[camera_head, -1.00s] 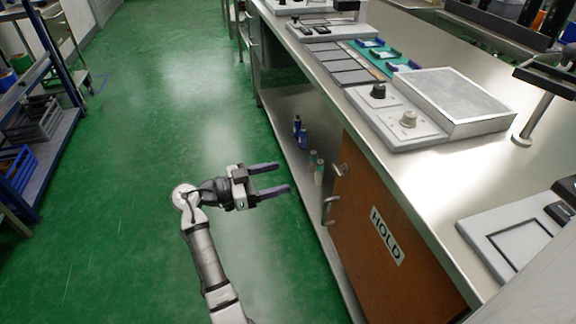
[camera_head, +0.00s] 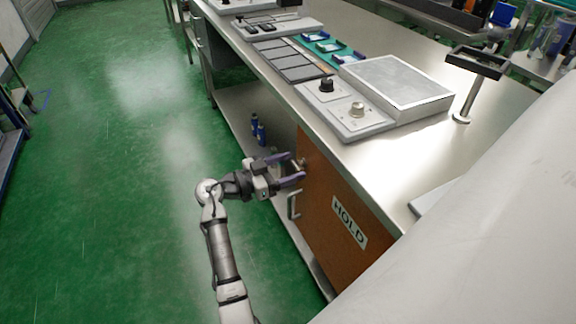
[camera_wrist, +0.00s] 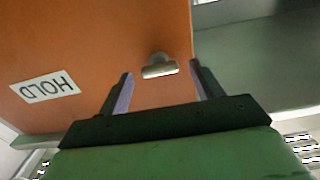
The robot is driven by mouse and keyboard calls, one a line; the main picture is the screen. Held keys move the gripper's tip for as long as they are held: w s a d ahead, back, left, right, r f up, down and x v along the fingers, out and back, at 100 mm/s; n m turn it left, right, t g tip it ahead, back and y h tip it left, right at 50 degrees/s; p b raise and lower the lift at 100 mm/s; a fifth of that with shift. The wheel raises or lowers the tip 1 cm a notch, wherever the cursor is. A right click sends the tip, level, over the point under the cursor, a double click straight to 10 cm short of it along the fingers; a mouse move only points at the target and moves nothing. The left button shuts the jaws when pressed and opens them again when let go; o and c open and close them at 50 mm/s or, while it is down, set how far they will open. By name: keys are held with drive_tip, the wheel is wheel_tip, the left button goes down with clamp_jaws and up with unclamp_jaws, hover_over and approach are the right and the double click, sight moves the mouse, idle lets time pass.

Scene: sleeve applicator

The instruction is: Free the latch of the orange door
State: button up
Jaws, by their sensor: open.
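The orange door (camera_head: 335,254) is on the front of the workbench and carries a white HOLD label (camera_head: 349,222). It also fills much of the wrist view (camera_wrist: 100,55), where the label (camera_wrist: 45,88) appears upside down. The latch (camera_wrist: 159,66), a small metal knob, sits near the door's edge; in the head view the latch (camera_head: 301,163) is partly hidden by the fingers. My gripper (camera_head: 291,168) is open at the upper left of the door. In the wrist view the latch lies between and beyond the fingertips of my gripper (camera_wrist: 161,75). I cannot tell whether they touch it.
A metal pull handle (camera_head: 293,204) is on the door just below my gripper. Blue bottles (camera_head: 258,130) stand on the open shelf beside the door. The metal worktop (camera_head: 415,150) overhangs above. The green floor (camera_head: 110,190) is clear to the left.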

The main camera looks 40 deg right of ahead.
drive_tip(key=shift+d, duration=0.1)
drive_tip(key=c, duration=1)
drive_tip(key=n+p, duration=0.1)
drive_tip(key=n, duration=0.3)
drive_tip(key=shift+r, duration=0.1)
drive_tip(key=n+p, duration=0.3)
drive_tip(key=n, duration=0.2)
drive_tip(key=shift+w, duration=0.1)
drive_tip(key=n+p, duration=0.3)
drive_tip(key=n, duration=0.1)
drive_tip(key=shift+n, duration=0.3)
drive_tip(key=shift+f+n+p, duration=0.2)
drive_tip(key=shift+n+p, duration=1.55)
drive_tip(key=shift+n, duration=0.35)
